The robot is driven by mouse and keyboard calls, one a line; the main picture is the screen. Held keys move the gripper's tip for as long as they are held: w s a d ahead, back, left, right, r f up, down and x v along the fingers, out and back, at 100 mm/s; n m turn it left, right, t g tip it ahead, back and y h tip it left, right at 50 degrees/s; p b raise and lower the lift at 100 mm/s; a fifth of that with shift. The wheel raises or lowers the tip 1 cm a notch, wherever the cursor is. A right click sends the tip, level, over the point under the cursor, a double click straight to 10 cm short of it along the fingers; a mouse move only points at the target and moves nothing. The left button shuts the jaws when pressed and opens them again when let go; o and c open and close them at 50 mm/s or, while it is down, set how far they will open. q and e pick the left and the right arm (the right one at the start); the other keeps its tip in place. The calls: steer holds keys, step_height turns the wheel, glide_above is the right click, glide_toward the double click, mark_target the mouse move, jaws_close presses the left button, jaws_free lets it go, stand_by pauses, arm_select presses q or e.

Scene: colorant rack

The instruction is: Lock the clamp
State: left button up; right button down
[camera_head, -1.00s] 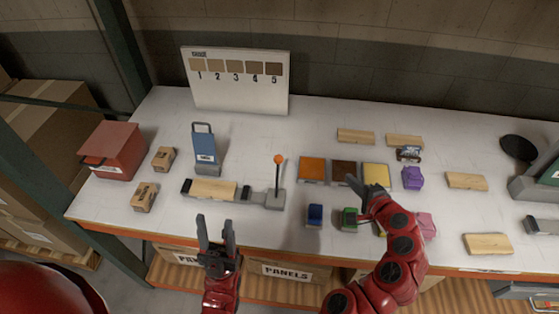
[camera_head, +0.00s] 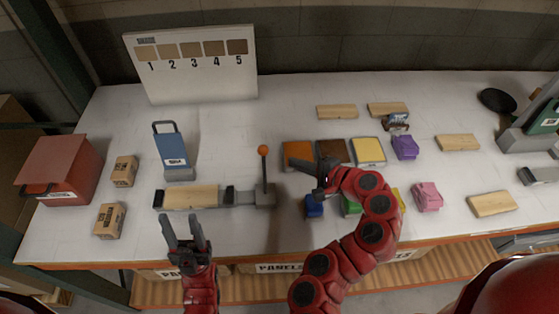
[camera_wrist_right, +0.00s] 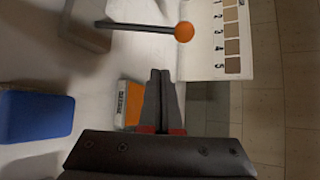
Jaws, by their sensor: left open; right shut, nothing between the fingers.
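The clamp (camera_head: 242,197) lies on the white table with a wooden block (camera_head: 192,197) between its dark jaws. Its lever, topped by an orange ball (camera_head: 263,150), stands upright at the clamp's right end. The lever also shows in the right wrist view, with the orange ball (camera_wrist_right: 184,32) beyond the fingertips. My right gripper (camera_head: 303,164) is shut and empty, to the right of the lever and apart from it, over the orange pad. In the right wrist view its fingers (camera_wrist_right: 160,75) are together. My left gripper (camera_head: 180,219) is open and empty at the table's front edge, below the wooden block.
A blue handled block (camera_head: 171,150) stands behind the clamp. A red box (camera_head: 60,170) and two small cartons (camera_head: 124,171) are at left. Colored pads (camera_head: 368,151), small colored blocks (camera_head: 404,147) and wooden pieces (camera_head: 458,143) lie at right. A numbered board (camera_head: 194,82) stands behind.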

mark_target(264, 169)
steer(key=w+a+f+p, duration=0.1)
steer(key=w+a+p, duration=0.1)
steer(key=a+p, duration=0.3)
steer(key=shift+w+a+f, duration=0.3)
steer(key=shift+w+a, duration=0.05)
steer(key=shift+a, duration=0.55)
